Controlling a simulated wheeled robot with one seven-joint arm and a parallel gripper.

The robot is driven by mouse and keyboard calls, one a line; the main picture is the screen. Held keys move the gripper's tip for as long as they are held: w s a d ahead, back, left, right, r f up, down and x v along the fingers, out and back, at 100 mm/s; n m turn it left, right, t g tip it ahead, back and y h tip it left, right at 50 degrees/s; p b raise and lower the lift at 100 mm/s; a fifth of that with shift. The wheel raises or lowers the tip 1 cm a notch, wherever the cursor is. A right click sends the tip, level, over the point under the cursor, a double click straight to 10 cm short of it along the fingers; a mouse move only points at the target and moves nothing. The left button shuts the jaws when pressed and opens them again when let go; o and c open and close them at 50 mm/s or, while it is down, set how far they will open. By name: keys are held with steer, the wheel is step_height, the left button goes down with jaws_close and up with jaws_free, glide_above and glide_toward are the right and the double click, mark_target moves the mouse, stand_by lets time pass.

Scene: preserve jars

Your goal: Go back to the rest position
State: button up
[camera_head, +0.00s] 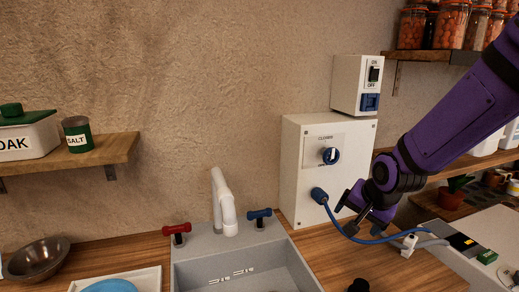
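My purple arm reaches in from the right, and my gripper (347,216) is beside the right edge of a white wall box (300,150). Its fingers appear spread, with a gap between the tips and nothing seen between them. The box carries a blue knob (331,155) marked CLOSED.
A switch box (357,84) stands on the white box. A sink (245,268) with a white tap (223,202) is below. Shelves hold jars (447,25) upper right and a salt tin (77,134) left. A grey-white unit (485,250) is right. The middle wall is clear.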

steer(key=s+d+r+n, duration=0.3)
steer(key=s+r, duration=0.5)
steer(key=s, duration=0.3)
steer(key=s+d+r+n+h, duration=0.1)
steer(key=s+d+r+n, duration=0.2)
steer(key=s+r, duration=0.5)
steer(key=s+d, duration=0.1)
steer(key=s, duration=0.2)
steer(key=shift+s+r+n, duration=0.15)
steer(key=shift+r+n, duration=0.25)
